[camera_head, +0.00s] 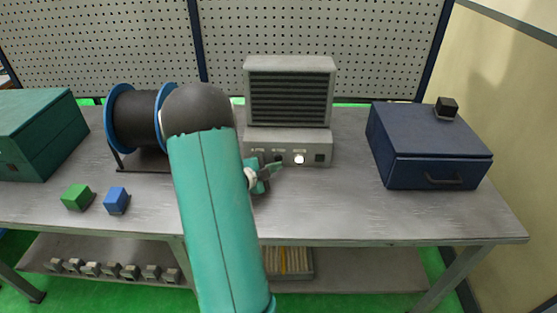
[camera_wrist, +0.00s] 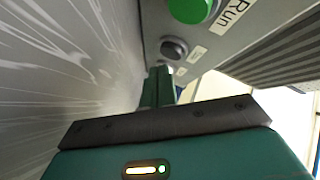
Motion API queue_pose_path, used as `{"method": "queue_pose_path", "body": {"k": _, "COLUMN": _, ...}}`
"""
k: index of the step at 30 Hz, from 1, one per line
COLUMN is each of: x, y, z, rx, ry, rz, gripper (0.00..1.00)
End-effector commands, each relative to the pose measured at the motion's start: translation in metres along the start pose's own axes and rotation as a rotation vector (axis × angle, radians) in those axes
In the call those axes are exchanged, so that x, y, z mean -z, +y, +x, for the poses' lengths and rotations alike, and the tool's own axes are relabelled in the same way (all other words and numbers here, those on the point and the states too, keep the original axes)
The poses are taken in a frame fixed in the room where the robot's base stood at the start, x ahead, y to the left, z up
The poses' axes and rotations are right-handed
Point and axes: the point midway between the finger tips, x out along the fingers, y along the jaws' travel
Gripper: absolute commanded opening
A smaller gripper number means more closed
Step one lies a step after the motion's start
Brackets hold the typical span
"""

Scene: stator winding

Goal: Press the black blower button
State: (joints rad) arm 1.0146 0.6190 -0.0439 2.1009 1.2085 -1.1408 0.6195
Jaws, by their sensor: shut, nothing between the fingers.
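The grey blower (camera_head: 290,92) stands at the back middle of the table, with a control panel on its lower front. A round black button (camera_wrist: 174,48) shows on the panel in the wrist view, just beyond my fingertips. In the head view a dark button (camera_head: 278,158) sits on the panel beside my fingers. My gripper (camera_head: 277,169) is shut and empty, close to the front of the panel; its green fingers (camera_wrist: 159,84) also show in the wrist view. I cannot tell whether the fingertips touch anything.
A green button (camera_wrist: 190,8) labelled Run is near the black one. The panel also has a white round part (camera_head: 299,159). A blue box (camera_head: 428,145) stands right, a spool (camera_head: 135,120) left. Green (camera_head: 77,197) and blue (camera_head: 116,200) cubes lie front left. The front right table is clear.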

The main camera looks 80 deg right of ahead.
Motion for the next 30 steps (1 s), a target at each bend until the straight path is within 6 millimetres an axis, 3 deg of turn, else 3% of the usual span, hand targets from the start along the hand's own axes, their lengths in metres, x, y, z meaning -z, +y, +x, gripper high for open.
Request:
{"method": "queue_pose_path", "body": {"k": 7, "x": 0.002, "y": 0.002, "z": -0.003, "rx": 0.0, "ry": 0.0, "rz": 0.0, "gripper": 0.0}}
{"method": "queue_pose_path", "body": {"k": 21, "x": 0.023, "y": 0.023, "z": -0.032, "rx": 0.001, "ry": 0.0, "rz": -0.001, "gripper": 0.0}}
{"method": "queue_pose_path", "body": {"k": 30, "x": 0.025, "y": 0.025, "z": -0.035, "rx": 0.0, "ry": 0.0, "rz": 0.0, "gripper": 0.0}}
